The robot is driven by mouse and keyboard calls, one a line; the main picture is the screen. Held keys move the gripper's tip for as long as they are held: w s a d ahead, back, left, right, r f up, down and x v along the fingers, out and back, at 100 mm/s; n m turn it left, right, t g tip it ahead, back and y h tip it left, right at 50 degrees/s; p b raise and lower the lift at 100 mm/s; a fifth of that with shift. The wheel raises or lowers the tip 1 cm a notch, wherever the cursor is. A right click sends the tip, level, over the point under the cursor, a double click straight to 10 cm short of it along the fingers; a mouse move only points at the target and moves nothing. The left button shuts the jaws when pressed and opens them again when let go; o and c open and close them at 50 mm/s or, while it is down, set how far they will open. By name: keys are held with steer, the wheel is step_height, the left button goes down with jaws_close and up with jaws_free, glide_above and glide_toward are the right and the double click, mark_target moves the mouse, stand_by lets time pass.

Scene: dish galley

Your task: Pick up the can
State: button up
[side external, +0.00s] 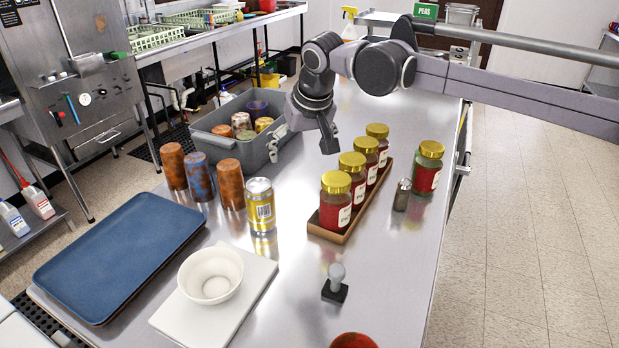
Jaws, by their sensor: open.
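A gold-yellow can (260,208) with a silver top and a barcode label stands upright on the steel table, right of the brown tumblers. My gripper (328,143) hangs above the table, up and to the right of the can, between the grey bin and the row of jars. It is open and apart from the can. Nothing shows between its fingers, though one finger is hard to make out from this side. The can is fully in view.
Several tumblers (230,184) stand close left of the can. A grey bin (206,145) holds cups behind it. A wooden tray (322,233) of gold-lidded jars (335,203) is to the right. A blue tray (115,258), white bowl (211,276) and small stamp-like object (335,285) lie nearer.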

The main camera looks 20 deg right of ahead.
mark_target(258, 184)
steer(key=a+f, duration=0.1)
steer(key=a, duration=0.1)
steer(key=w+a+f, duration=0.1)
steer(key=a+f, duration=0.1)
steer(key=a, duration=0.1)
steer(key=a+f, duration=0.2)
steer(key=a, duration=0.1)
steer(key=shift+w+a, duration=0.25)
steer(key=shift+w, duration=0.05)
steer(key=x, duration=0.5)
steer(key=shift+f, duration=0.2)
steer(key=shift+w+f, duration=0.2)
steer(key=shift+f, duration=1.2)
steer(key=shift+w+f, duration=0.25)
steer(key=shift+f, duration=1.1)
steer(key=c, duration=1.4)
steer(key=shift+c, duration=0.9)
steer(key=shift+r, duration=0.15)
